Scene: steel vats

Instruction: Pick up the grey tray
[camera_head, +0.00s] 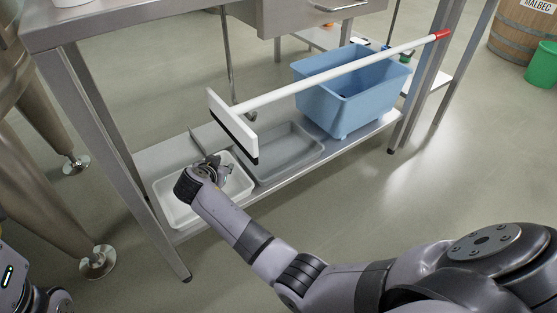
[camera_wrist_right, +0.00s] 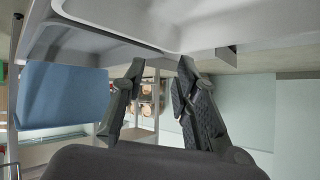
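The grey tray (camera_head: 287,150) lies flat on the lower steel shelf in the head view, between a white tray (camera_head: 168,208) and a blue tub. My right gripper (camera_head: 222,166) is over the white tray, left of the grey tray and apart from its middle. In the right wrist view my right gripper (camera_wrist_right: 160,66) has its two fingers spread, with a gap between the tips. A pale tray edge shows just beyond the fingertips; whether they touch it I cannot tell. At lower left of the head view only part of my left arm shows, and its gripper is out of sight.
The blue tub (camera_head: 350,98) stands right of the grey tray. A white squeegee (camera_head: 232,125) slants over the grey tray and tub, its head near the tray's left side. The table top (camera_head: 130,14) and leg (camera_head: 110,160) frame the shelf. Open floor lies in front.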

